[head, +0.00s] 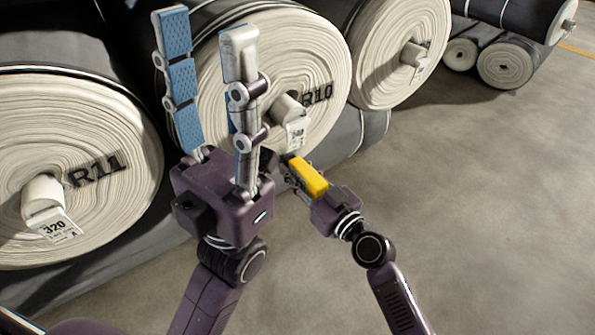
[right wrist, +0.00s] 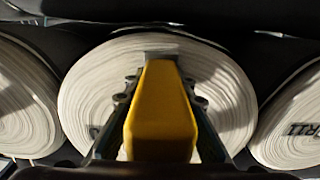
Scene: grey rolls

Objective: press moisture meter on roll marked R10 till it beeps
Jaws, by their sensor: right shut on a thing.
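The roll marked R10 (head: 277,60) is a big cream coil lying end-on in the back row, with a core stub and a paper tag. My right gripper (head: 291,164) is shut on the yellow moisture meter (head: 308,178), low in front of R10's lower edge. In the right wrist view the meter (right wrist: 160,105) points at the middle roll's face (right wrist: 85,90) and hides its centre. I cannot tell whether the meter touches it. My left gripper (head: 207,75) is open and empty, its fingers pointing up and partly covering R10's left side.
Roll R11 (head: 75,130) stands at the left, with a tag reading 320. Another cream roll (head: 395,55) is to the right of R10. More dark rolls (head: 505,62) lie at the far right. The grey floor (head: 480,210) on the right is clear.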

